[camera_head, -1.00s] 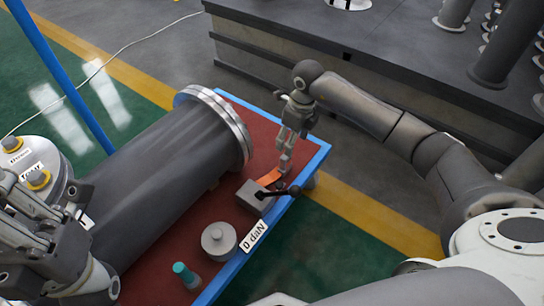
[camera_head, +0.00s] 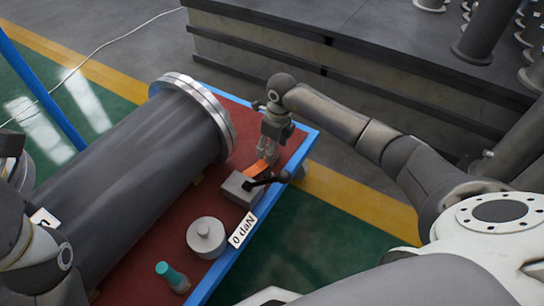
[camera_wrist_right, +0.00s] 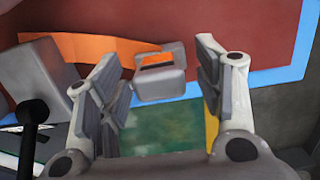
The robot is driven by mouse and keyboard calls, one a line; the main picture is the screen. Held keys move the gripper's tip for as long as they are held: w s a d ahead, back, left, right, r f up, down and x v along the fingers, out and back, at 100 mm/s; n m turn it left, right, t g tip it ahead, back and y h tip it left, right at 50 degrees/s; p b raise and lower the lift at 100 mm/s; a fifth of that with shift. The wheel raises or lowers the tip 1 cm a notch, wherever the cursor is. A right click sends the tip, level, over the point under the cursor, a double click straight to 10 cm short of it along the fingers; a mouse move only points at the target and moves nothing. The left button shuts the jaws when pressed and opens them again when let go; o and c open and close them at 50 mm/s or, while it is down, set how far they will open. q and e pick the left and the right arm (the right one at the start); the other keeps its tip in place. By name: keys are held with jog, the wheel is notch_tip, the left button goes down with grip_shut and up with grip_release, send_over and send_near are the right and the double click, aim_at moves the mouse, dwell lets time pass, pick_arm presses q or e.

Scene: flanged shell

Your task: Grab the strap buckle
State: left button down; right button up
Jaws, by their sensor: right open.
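The strap buckle (camera_wrist_right: 160,84) is a small grey block on the end of an orange strap (camera_wrist_right: 80,48), which also shows in the head view (camera_head: 256,168). In the right wrist view the buckle appears between the two spread fingers of my right gripper (camera_wrist_right: 163,75), with visible gaps on both sides. In the head view my right gripper (camera_head: 267,155) points down over the strap end and hides the buckle. It is open and empty. Part of my left arm shows at the lower left, but its fingers are out of the picture.
A grey ratchet block (camera_head: 238,188) with a black lever (camera_head: 266,182) sits beside the strap. A large flanged cylinder (camera_head: 140,150) lies on the red, blue-edged table (camera_head: 215,262). A round grey weight (camera_head: 206,238) and a teal-capped item (camera_head: 170,274) stand nearer the front.

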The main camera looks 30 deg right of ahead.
jog(key=shift+w+f, duration=0.1)
jog(key=shift+f, duration=0.35)
jog(key=c, duration=1.2)
jog(key=shift+r, duration=0.15)
jog(key=shift+c, duration=0.2)
